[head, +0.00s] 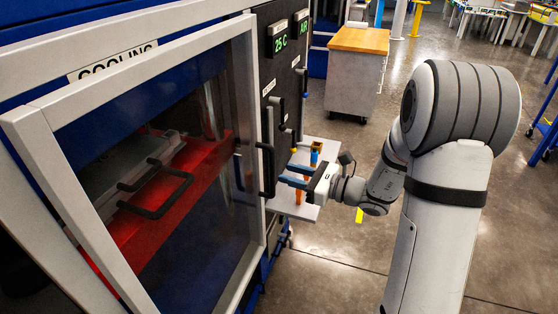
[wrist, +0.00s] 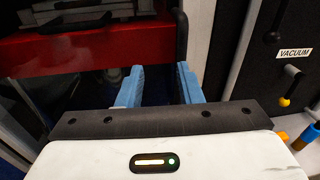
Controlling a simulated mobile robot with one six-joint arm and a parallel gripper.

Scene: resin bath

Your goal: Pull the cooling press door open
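The cooling press door (head: 245,110) is a glass pane in a pale grey frame at the left of the head view. Its right edge lies close to the black control panel, and it looks shut. A black vertical handle (head: 268,172) stands on that right edge. My gripper (head: 287,174) is just right of the handle, with its blue fingers pointing at it. In the wrist view, my gripper's fingers (wrist: 158,85) are apart with nothing between them. A dark upright bar (wrist: 182,30), seemingly the handle, shows beyond the right fingertip; contact is unclear.
Behind the glass are a red press part (head: 190,180) and a black loop handle (head: 155,200). The black panel (head: 280,85) carries levers and displays. A small grey shelf (head: 300,205) with orange and blue items is beside my gripper. A wood-topped cabinet (head: 357,70) stands behind; nearby floor is open.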

